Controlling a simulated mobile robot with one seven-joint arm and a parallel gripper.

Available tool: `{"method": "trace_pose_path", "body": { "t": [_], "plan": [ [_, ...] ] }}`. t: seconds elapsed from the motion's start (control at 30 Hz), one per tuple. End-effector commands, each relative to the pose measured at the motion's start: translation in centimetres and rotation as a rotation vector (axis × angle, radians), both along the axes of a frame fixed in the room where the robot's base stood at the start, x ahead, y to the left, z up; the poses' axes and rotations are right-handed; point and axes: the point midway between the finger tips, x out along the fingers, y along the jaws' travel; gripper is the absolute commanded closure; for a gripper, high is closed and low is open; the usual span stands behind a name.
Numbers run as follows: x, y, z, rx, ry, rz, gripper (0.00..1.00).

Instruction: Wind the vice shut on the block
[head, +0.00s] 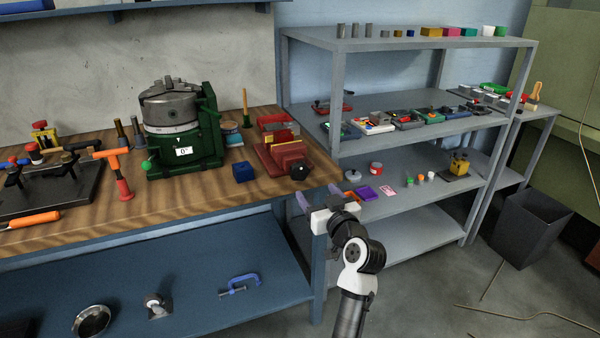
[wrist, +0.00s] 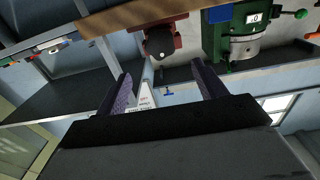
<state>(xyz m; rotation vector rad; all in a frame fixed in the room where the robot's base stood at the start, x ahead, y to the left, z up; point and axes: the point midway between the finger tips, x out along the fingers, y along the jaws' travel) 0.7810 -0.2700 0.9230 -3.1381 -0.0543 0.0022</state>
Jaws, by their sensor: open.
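The red vice (head: 283,156) sits at the right end of the wooden bench top, with a dark round handle (head: 299,171) on its near side. A yellowish strip (head: 282,138) shows between its jaws; whether it is gripped tight I cannot tell. A blue block (head: 243,172) lies on the bench left of the vice. My gripper (head: 317,196) is open and empty, just off the bench's front right corner, below and apart from the handle. In the wrist view the fingers (wrist: 163,88) are spread, and the vice (wrist: 160,22) appears upside down beyond them with its handle (wrist: 160,43).
A green rotary table (head: 182,135) stands left of the vice. A grey shelf unit (head: 345,140) with small parts is close on the right. A hammer (head: 118,168) and a clamping plate (head: 50,190) are at the bench's left. The floor at right is mostly free, with a dark bin (head: 530,228).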

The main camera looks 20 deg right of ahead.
Motion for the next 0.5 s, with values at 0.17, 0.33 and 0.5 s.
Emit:
{"method": "trace_pose_path", "body": {
  "t": [0.17, 0.33, 0.5],
  "plan": [
    [3.7, 0.3, 0.4, 0.0, 0.001, 0.003, 0.3],
    [7.4, 0.4, 0.4, -0.001, 0.0, 0.001, 0.3],
    [10.3, 0.5, 0.3, -0.001, 0.0, 0.001, 0.3]
  ]
}}
